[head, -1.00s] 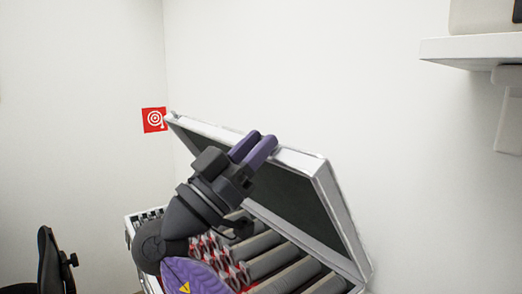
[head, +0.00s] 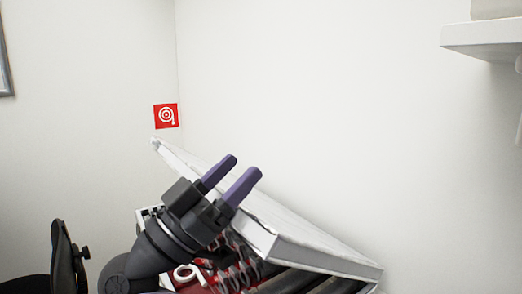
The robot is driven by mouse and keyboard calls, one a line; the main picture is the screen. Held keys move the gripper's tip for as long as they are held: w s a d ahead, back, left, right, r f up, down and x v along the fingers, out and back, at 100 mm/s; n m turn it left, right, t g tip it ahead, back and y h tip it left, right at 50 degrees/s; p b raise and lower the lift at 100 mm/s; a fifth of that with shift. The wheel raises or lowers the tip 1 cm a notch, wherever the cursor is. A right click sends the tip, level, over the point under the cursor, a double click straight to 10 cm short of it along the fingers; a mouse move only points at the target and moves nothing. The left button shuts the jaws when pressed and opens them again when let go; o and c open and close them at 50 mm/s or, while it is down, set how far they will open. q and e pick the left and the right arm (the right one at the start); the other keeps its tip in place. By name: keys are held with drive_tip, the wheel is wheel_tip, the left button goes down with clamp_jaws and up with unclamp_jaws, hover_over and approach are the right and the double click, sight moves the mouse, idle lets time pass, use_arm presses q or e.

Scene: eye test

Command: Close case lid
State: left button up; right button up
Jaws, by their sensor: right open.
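The case lid (head: 314,241) is silver-white and tilted low over the case, partly closed, with a gap at its front. The case (head: 143,217) below holds grey cylinders (head: 299,279) and red and white parts (head: 238,268). My right gripper (head: 234,172) is in front of the lid, its two purple fingers apart and empty, pointing up and right across the lid's edge. The gripper body overlaps the lid's near edge in the picture; I cannot tell whether they touch. Much of the case is hidden behind my arm and below the frame. My left gripper is out of view.
A black chair (head: 65,258) stands at the lower left. A white shelf (head: 484,38) juts from the wall at the upper right. A red fire-hose sign (head: 166,116) is on the wall behind. The space above the lid is clear.

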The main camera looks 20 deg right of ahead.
sight(213, 196)
drive_tip(key=v, duration=0.2)
drive_tip(key=shift+s+a+f, duration=0.1)
drive_tip(key=shift+a+f, duration=0.15)
drive_tip(key=shift+a, duration=0.05)
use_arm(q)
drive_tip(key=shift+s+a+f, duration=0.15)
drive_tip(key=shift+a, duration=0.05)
use_arm(e)
drive_tip(key=shift+a+f, duration=0.1)
drive_tip(key=shift+a, duration=0.05)
drive_tip(key=shift+s, duration=0.1)
use_arm(q)
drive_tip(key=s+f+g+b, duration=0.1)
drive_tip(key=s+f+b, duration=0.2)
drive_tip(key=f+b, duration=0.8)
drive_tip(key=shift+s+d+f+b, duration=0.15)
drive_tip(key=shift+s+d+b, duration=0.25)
drive_tip(key=shift+b, duration=0.2)
use_arm(e)
wheel_tip(213, 196, down, 11)
drive_tip(key=s+g, duration=0.1)
drive_tip(key=s, duration=0.1)
drive_tip(key=shift+s+r+m, duration=0.25)
drive_tip(key=shift+s+m, duration=0.15)
drive_tip(key=shift+a, duration=0.1)
